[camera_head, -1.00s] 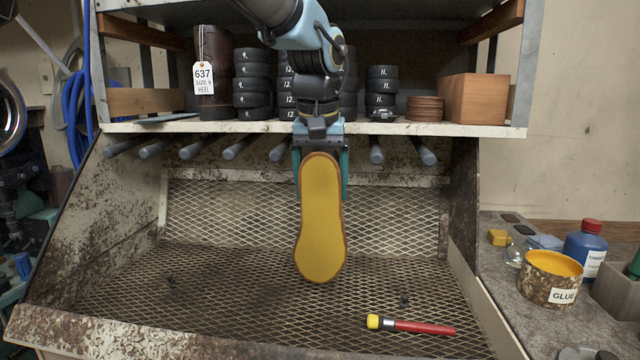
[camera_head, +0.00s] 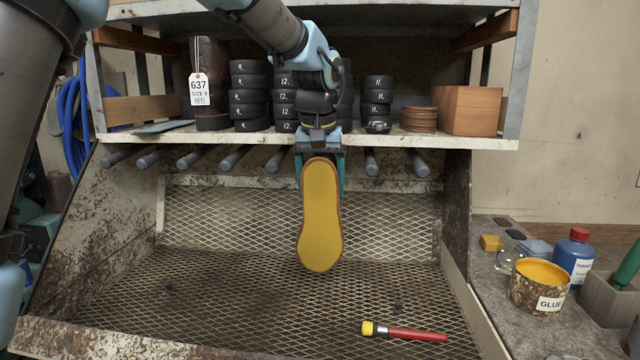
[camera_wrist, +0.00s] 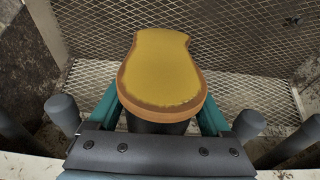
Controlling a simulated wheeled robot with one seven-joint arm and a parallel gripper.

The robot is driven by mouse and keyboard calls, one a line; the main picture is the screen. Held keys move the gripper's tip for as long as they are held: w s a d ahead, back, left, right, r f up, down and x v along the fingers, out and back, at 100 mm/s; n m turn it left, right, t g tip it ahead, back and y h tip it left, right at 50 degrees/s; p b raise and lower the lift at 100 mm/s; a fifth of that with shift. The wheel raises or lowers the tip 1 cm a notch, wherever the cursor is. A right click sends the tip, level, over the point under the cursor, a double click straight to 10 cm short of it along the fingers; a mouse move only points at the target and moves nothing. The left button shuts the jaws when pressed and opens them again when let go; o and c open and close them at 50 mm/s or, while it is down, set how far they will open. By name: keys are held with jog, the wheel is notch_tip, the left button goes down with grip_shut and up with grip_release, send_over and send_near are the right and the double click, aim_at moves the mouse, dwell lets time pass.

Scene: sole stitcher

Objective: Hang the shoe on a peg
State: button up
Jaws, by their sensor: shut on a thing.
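The shoe (camera_head: 320,220) hangs upright in front of the rack, its yellow sole with a brown edge facing the head camera. It also shows in the wrist view (camera_wrist: 160,70), held between the teal fingers. My gripper (camera_head: 321,172) is shut on the shoe's upper end, just below the shelf edge. A row of grey pegs sticks out under the shelf; one peg (camera_head: 276,160) is just left of my gripper and one peg (camera_head: 371,162) is to its right. In the wrist view pegs show on both sides (camera_wrist: 62,113) (camera_wrist: 248,124). The shoe's upper is mostly hidden behind the sole.
The shelf (camera_head: 420,140) above holds black rolls, a tagged boot (camera_head: 210,85), brown discs and a wooden box (camera_head: 470,110). A mesh tray (camera_head: 230,310) lies below with a red-handled tool (camera_head: 405,332). Glue tin (camera_head: 540,285) and blue bottle (camera_head: 574,255) stand at right.

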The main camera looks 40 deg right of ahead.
aim_at(319, 155)
jog(key=shift+w+f, duration=0.2)
jog(key=shift+f, duration=0.05)
jog(key=o, duration=1.5)
jog(key=b+v, duration=0.2)
jog(key=v, duration=0.9)
